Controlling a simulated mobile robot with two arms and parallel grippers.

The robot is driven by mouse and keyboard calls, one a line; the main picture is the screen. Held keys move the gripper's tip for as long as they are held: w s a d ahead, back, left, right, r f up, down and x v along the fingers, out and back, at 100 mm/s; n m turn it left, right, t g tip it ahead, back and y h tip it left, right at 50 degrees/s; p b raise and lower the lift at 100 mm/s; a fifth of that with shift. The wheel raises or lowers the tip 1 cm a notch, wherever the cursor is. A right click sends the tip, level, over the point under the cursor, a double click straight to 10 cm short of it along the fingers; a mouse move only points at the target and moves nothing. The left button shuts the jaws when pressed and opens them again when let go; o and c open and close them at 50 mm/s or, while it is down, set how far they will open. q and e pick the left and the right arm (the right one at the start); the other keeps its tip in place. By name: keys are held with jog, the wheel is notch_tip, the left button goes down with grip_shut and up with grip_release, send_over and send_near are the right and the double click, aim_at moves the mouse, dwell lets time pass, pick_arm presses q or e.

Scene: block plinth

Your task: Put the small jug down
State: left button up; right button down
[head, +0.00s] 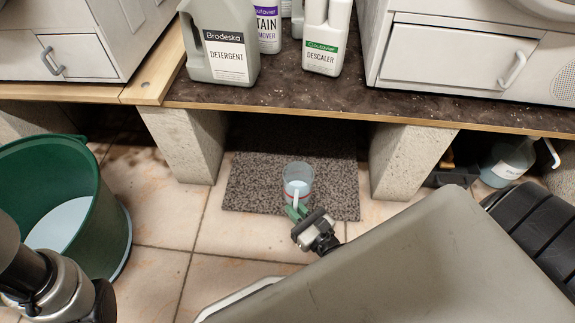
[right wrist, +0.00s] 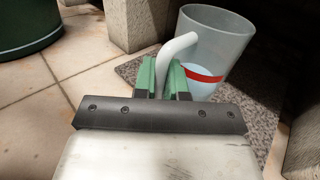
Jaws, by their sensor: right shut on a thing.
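The small jug (head: 298,180) is clear, with a red band and a white handle, and holds some pale liquid. It is upright over the speckled mat (head: 245,190) between two stone blocks; I cannot tell whether its base touches the mat. My right gripper (head: 297,213) is shut on the jug's handle, on the near side. In the right wrist view the green fingers (right wrist: 164,80) close around the handle, and the jug (right wrist: 212,45) stands beyond them. My left arm shows at the lower left, but its gripper's fingers are not visible.
Stone blocks (head: 190,145) (head: 408,160) hold up the wooden shelf on both sides of the mat. Detergent (head: 222,45) and descaler (head: 325,40) bottles stand above. A green bucket (head: 110,205) is at left.

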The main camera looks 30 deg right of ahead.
jog(key=w+a+f+b, duration=0.1)
jog(key=w+f+b, duration=0.2)
jog(key=w+a+f+b, duration=0.2)
jog(key=w+f+b, duration=0.2)
jog(key=w+a+f+b, duration=0.2)
jog(key=w+f+b, duration=0.1)
jog(key=f+b, duration=0.1)
jog(key=shift+w+f, duration=0.15)
jog(key=shift+w, duration=0.05)
jog(key=c, duration=1.2)
grip_release()
